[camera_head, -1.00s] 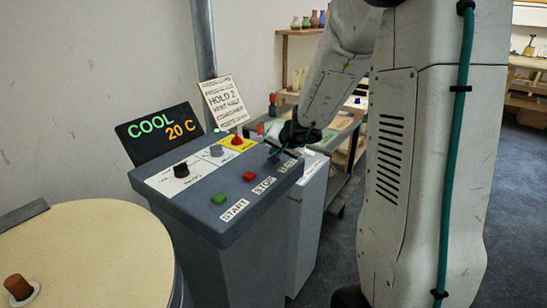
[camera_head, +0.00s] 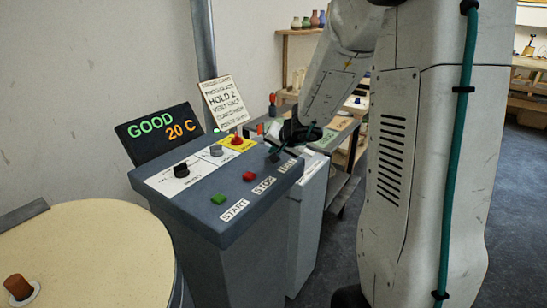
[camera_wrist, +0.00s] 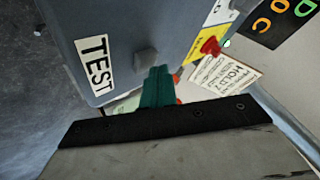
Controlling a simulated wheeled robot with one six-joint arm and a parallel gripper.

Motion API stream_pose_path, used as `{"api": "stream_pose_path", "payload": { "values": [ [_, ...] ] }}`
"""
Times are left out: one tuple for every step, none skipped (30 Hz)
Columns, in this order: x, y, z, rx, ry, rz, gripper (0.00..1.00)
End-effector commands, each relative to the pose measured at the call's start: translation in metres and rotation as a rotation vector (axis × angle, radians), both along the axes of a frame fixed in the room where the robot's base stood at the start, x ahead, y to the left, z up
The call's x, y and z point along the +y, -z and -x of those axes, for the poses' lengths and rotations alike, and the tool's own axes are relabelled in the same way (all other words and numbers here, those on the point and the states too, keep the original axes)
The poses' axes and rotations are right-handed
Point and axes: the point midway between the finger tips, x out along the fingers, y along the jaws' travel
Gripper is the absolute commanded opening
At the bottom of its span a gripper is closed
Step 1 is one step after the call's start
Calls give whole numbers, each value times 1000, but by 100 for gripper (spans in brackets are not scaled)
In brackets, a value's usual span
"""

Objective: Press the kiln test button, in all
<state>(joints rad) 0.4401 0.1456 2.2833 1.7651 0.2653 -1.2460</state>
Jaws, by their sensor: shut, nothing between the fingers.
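The grey test button (camera_wrist: 145,57) stands beside the TEST label (camera_wrist: 95,65) in the wrist view. In the head view the test button (camera_head: 274,156) is a small dark shape at the panel's right edge. My gripper (camera_wrist: 156,74) is shut and empty, its green fingertips just beside the button in the wrist picture, apparently a little clear of it. In the head view my gripper (camera_head: 279,143) is partly hidden by its dark body. The kiln display (camera_head: 160,131) reads GOOD 20 C.
The control panel (camera_head: 205,195) also holds a green START button (camera_head: 218,198), a red STOP button (camera_head: 249,176), a black knob (camera_head: 181,170) and a red button on yellow (camera_head: 237,139). A card (camera_head: 224,103) reading HOLD 2 stands behind. The round kiln top (camera_head: 90,250) is at left.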

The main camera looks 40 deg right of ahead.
Motion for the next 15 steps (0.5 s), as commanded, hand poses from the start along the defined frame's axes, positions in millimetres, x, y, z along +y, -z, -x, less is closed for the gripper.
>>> {"api": "stream_pose_path", "payload": {
  "values": [
    [0, -4, 0, -2, -1, 2, 0],
    [0, -5, 0, -2, 0, 1, 0],
    [0, -6, 0, -1, 0, 3, 0],
    [0, -7, 0, -1, 1, 1, 0],
    [0, -8, 0, -1, 0, 1, 0],
    [0, -8, 0, 0, 0, 2, 0],
    [0, -9, 0, 0, 0, 2, 0],
    [0, -9, 0, 0, 1, 1, 0],
    [0, -9, 0, 0, 1, 1, 0],
    [0, -9, 0, 0, 1, 1, 0],
    [0, -9, 0, 0, 1, 1, 0],
    [0, -9, 0, 0, 1, 1, 0],
    [0, -9, 0, 0, 1, 1, 0],
    [-1, -9, 0, 0, 1, 1, 0],
    [0, -9, 0, 0, 1, 1, 0]
  ]
}}
